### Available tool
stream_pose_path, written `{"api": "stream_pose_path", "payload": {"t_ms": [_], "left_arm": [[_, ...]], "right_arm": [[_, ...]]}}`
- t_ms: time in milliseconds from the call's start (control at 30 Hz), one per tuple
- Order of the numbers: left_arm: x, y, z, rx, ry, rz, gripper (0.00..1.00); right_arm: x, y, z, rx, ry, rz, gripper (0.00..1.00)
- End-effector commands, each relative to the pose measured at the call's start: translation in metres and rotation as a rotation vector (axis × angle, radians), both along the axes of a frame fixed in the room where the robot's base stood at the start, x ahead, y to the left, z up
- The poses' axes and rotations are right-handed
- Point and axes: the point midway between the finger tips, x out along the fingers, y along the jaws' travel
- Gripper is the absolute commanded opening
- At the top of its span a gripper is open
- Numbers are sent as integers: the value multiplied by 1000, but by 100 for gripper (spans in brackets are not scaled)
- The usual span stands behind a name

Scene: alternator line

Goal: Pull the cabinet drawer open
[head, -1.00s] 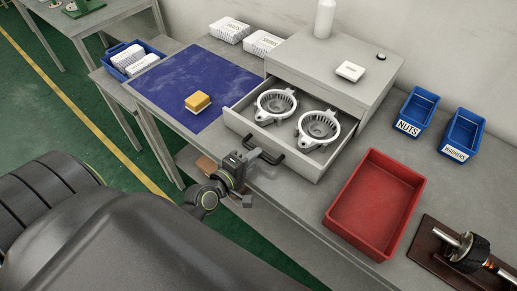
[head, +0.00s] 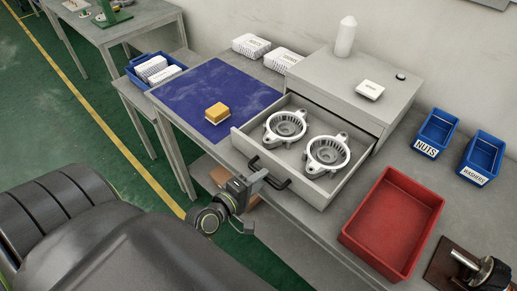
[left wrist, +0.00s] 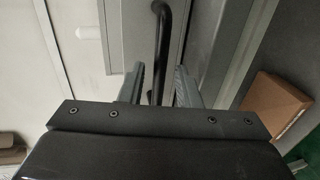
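The grey cabinet (head: 345,90) stands on the workbench with its drawer (head: 338,192) pulled well out. Two metal alternator housings (head: 287,127) lie inside the drawer. The dark bar handle (head: 283,184) is on the drawer front; it also shows in the left wrist view (left wrist: 162,40). My left gripper (head: 258,180) is at the handle. In the left wrist view its two fingers (left wrist: 160,85) stand on either side of the bar, with visible gaps. My right gripper is not in view.
A red tray (head: 357,237) sits right of the drawer. Blue bins (head: 436,131) for nuts and washers stand further right. A blue mat (head: 195,92) with a yellow block (head: 217,113) lies to the left. A white bottle (head: 345,38) stands on the cabinet.

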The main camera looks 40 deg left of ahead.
Motion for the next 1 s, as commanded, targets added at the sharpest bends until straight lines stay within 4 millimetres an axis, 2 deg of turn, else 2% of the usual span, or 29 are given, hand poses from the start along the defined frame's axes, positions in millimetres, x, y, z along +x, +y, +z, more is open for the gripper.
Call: {"api": "stream_pose_path", "payload": {"t_ms": [433, 567, 667, 1000], "left_arm": [[0, 0, 0, 0, -1, 0, 34], [-7, 1, 0, 0, 0, 1, 34], [-19, 3, 1, 2, 1, 1, 34], [-81, 12, 13, 2, 2, 0, 34]], "right_arm": [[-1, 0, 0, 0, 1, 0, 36], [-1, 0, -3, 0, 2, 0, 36], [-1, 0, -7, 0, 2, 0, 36], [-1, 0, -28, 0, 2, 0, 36]]}}
